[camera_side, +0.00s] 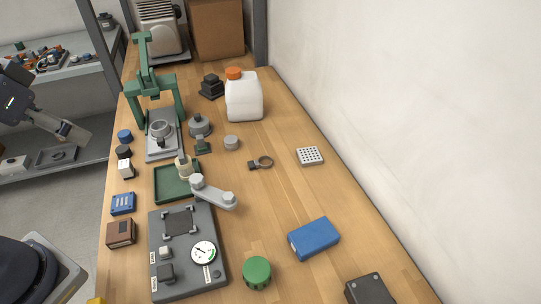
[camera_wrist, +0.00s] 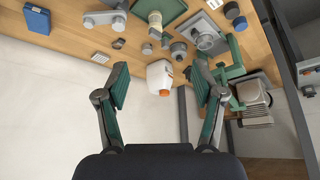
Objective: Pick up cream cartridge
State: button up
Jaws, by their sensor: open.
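In the wrist view, the cartridge (camera_wrist: 155,19) shows small near the top, by the edge of the tray (camera_wrist: 178,12). My gripper (camera_wrist: 160,74) is open, with its two green-padded fingers spread wide and nothing between them. The cartridge lies well beyond the fingertips. I cannot make out the fingers in the side view.
The grey gauge unit (camera_side: 188,278) stands in front of the tray. The green press (camera_side: 158,85) and white jug (camera_side: 244,97) stand behind. A grey cylinder (camera_side: 231,143) and ring (camera_side: 264,162) lie to the right. A wall borders the bench's right side.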

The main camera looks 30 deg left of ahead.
notch_tip(320, 180, up, 3)
jog(key=w+m, duration=0.3)
jog(key=m+g, duration=0.5)
jog(key=m, duration=0.1)
send_over(184, 163)
jog(key=a, duration=0.2)
notch_tip(184, 163, down, 10)
jog(key=shift+g, duration=0.3)
jog(key=f, duration=1.2)
jog(key=shift+w+f, duration=0.3)
jog(key=shift+f, duration=0.05)
jog(key=shift+w+d+f, duration=0.1)
jog(key=shift+w+f, duration=0.05)
jog(key=shift+f, duration=1.3)
jog(key=shift+w+d+f, duration=0.1)
jog(key=shift+f, duration=1.3)
